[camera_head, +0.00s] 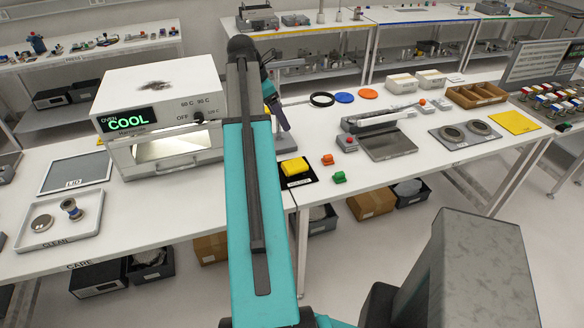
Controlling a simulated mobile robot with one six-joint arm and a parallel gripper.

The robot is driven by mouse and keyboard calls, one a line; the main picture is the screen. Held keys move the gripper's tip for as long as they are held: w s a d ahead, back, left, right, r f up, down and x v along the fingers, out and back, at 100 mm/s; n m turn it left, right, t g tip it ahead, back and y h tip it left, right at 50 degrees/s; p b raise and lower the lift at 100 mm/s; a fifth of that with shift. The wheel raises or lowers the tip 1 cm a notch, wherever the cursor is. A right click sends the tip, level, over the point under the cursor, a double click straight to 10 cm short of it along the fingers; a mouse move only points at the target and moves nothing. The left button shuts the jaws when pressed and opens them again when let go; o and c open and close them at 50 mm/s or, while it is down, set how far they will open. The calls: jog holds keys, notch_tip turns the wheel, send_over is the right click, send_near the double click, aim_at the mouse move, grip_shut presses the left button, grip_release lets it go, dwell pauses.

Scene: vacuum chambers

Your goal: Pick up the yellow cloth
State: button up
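A flat yellow square that looks like a cloth (514,122) lies on the right part of the white bench, near its front edge. A thicker yellow block or folded piece (294,167) sits on a black labelled pad near the bench's front edge, just right of my arm. I cannot tell from its look whether it is cloth too. My teal arm reaches up the middle of the picture. My gripper (279,117) seems to be the dark end part beyond it, above the bench and behind the yellow block. Its fingers are too small and hidden to read.
An oven (162,120) reading COOL stands left of my arm. A clean tray (60,222) holds small metal parts. Orange (328,160) and green (339,177) small pieces, a grey sealer-like device (385,135) and a tray with two discs (464,134) occupy the right bench.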

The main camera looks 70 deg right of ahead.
notch_tip(320, 180, down, 9)
jog(key=b, duration=0.9)
jog(key=shift+s+f, duration=0.15)
jog(key=shift+f, duration=0.05)
jog(key=shift+f, duration=0.1)
jog(key=p, duration=0.2)
send_over(295, 165)
jog(key=w+a, duration=0.2)
jog(key=shift+d+f, duration=0.1)
jog(key=shift+f, duration=3.75)
jog(key=shift+p+x, duration=0.75)
jog(key=shift+x, duration=1.5)
jog(key=shift+d+f, duration=0.15)
jog(key=shift+f, duration=0.2)
